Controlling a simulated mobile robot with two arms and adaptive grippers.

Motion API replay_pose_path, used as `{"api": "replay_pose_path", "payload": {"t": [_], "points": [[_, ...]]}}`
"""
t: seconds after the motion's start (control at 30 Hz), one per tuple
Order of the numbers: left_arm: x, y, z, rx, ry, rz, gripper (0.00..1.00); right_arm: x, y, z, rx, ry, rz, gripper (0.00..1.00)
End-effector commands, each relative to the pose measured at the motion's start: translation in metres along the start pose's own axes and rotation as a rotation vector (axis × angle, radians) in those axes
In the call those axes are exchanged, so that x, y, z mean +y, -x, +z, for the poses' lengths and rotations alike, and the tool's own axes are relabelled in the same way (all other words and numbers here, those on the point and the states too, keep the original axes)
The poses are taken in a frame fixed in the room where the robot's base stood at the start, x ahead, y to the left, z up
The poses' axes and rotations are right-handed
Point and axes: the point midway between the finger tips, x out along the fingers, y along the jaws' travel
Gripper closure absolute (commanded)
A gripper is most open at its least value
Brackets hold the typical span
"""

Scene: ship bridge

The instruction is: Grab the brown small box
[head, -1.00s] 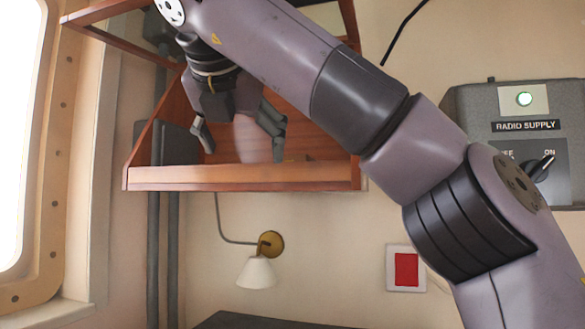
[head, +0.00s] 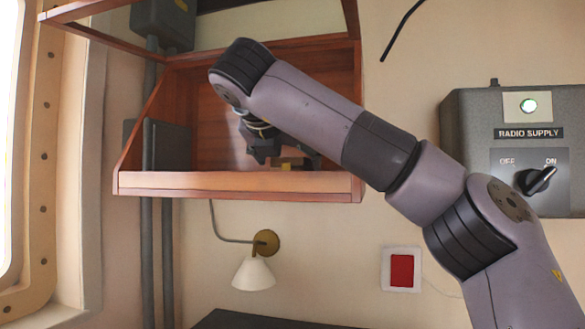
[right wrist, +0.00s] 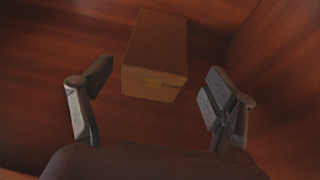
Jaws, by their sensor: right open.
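The brown small box (right wrist: 155,55) lies on the reddish wooden shelf floor in the right wrist view, with a small yellowish patch on its near face. In the head view a small part of it (head: 290,163) shows behind the shelf's front board, mostly hidden by my gripper. My right gripper (right wrist: 158,92) is open, with one finger to each side of the box's near end and gaps between. In the head view the gripper (head: 286,158) is inside the wooden shelf (head: 230,184). My left gripper is not in view.
The shelf has a raised front board and side walls close around my right gripper. A grey radio supply box (head: 510,110) is on the wall at right. A lamp (head: 254,272) and a red switch (head: 402,270) are below.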

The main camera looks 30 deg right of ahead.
Motion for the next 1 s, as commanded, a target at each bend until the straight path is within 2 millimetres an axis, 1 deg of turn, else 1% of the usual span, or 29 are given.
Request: {"api": "replay_pose_path", "payload": {"t": [0.13,0.2,0.3,0.43,0.67,1.0], "points": [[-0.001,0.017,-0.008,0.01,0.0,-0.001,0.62,0.003,-0.016,0.002,0.004,0.003,-0.003,0.2],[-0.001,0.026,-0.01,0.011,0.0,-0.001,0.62,0.005,-0.025,0.002,0.003,0.003,-0.002,0.2],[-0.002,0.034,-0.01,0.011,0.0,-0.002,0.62,0.006,-0.04,0.0,0.004,0.001,-0.002,0.2],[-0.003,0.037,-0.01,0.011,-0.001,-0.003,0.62,0.006,-0.05,-0.002,0.003,0.0,-0.001,0.2],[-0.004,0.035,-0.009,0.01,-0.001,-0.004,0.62,0.007,-0.052,-0.004,0.002,-0.001,0.0,0.2],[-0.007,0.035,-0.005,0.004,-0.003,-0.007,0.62,0.006,-0.051,-0.004,0.002,-0.001,-0.001,0.42]]}}
